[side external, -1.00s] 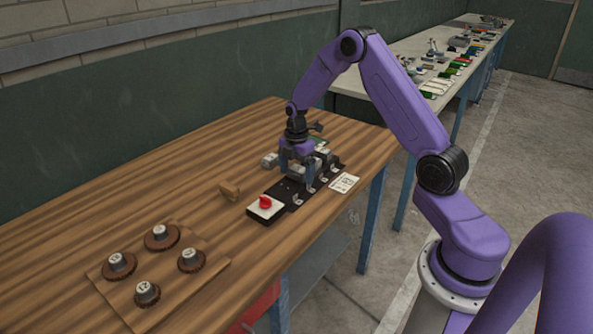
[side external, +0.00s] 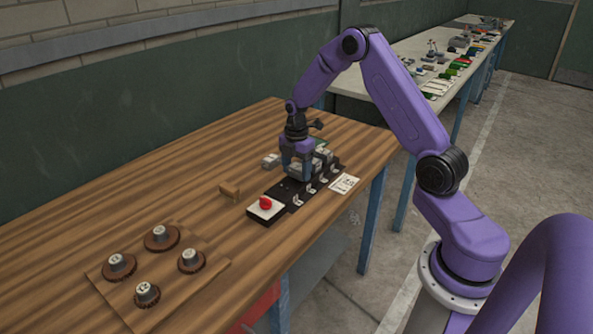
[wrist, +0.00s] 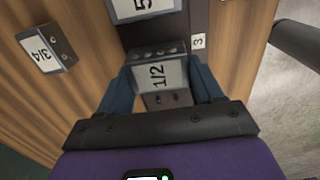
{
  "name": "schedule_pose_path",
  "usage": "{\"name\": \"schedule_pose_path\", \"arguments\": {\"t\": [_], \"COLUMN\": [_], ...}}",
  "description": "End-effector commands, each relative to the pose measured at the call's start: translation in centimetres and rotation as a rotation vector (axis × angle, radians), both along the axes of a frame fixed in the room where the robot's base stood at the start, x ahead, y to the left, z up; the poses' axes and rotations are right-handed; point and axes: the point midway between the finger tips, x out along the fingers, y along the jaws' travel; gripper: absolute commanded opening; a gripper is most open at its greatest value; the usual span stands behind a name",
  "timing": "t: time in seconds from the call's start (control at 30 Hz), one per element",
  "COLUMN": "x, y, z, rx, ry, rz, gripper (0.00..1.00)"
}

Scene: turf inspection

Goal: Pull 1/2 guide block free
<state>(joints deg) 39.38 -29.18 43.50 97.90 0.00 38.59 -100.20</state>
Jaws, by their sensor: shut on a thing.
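The 1/2 guide block (wrist: 160,74) is a grey block with a white label and small holes. In the wrist view it sits between the two blue fingers of my gripper (wrist: 162,84), which are shut on it from either side.
A 3/4 block (wrist: 47,47) lies apart on the wooden table. Another block labelled with a 5 (wrist: 143,9) is just beyond mine. A red knob (side external: 265,202), a small wooden piece (side external: 230,190), a white card (side external: 344,183) and a board with round numbered pieces (side external: 205,272) are nearby.

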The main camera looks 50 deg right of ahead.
Motion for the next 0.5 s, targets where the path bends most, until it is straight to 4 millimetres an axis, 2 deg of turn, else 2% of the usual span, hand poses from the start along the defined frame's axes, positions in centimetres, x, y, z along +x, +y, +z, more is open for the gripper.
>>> {"name": "schedule_pose_path", "arguments": {"t": [0.5], "x": [0.0], "y": [0.0], "z": [1.3], "rx": [0.000], "ry": [0.000], "rz": [0.000], "gripper": [0.35]}}
